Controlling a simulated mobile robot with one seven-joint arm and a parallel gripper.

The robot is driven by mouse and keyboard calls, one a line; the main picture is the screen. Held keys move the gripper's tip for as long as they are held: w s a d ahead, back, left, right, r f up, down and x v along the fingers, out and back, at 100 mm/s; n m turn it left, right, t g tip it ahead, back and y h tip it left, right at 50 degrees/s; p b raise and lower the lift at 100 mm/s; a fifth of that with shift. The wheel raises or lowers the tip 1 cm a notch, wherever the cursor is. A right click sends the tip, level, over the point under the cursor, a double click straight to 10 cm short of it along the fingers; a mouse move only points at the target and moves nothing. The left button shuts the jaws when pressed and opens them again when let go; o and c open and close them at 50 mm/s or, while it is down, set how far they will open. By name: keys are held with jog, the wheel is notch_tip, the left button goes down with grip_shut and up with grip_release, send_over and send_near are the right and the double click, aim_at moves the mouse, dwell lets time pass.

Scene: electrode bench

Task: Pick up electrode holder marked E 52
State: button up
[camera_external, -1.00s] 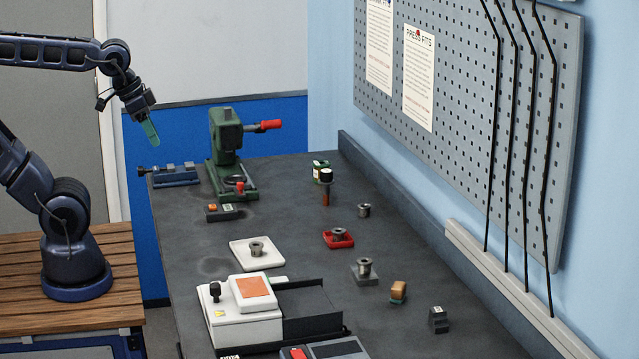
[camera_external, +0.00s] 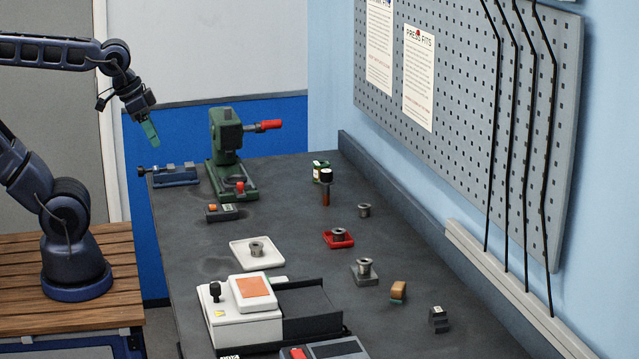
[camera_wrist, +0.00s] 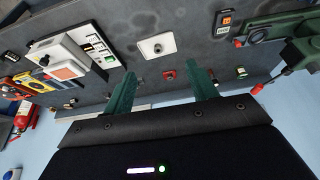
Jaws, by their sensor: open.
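Several spool-like grey metal holders stand on the bench. My gripper (camera_external: 150,133) is high at the left, beyond the bench's left edge, with green fingers pointing down. In the wrist view my gripper (camera_wrist: 164,83) is open and empty, its fingers well apart. The white tray (camera_wrist: 170,40) and red tray (camera_wrist: 168,75) show beyond them.
A green press (camera_external: 226,140) with a red handle stands at the back left beside a blue vise (camera_external: 176,175). A white instrument (camera_external: 240,328) is at the front. A dark-handled tool (camera_external: 326,188) stands upright at the back.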

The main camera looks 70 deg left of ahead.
jog(key=shift+w, duration=0.1)
jog(key=m+g+h, duration=0.1)
jog(key=m+g, duration=0.3)
jog(key=m, duration=0.7)
send_over(327, 185)
jog(key=s+a, duration=0.1)
jog(key=a, duration=0.2)
notch_tip(327, 185, down, 17)
jog(key=shift+f, duration=0.1)
jog(key=shift+w+a+f, duration=0.2)
jog(key=shift+a+f, duration=0.05)
jog(key=shift+f, duration=0.15)
jog(key=f, duration=0.3)
jog(key=d+f, duration=0.1)
jog(key=f, duration=0.3)
jog(key=w+f, duration=0.1)
jog(key=f, duration=0.2)
jog(key=shift+d+f, duration=0.2)
jog(key=shift+w, duration=0.1)
jog(key=c, duration=1)
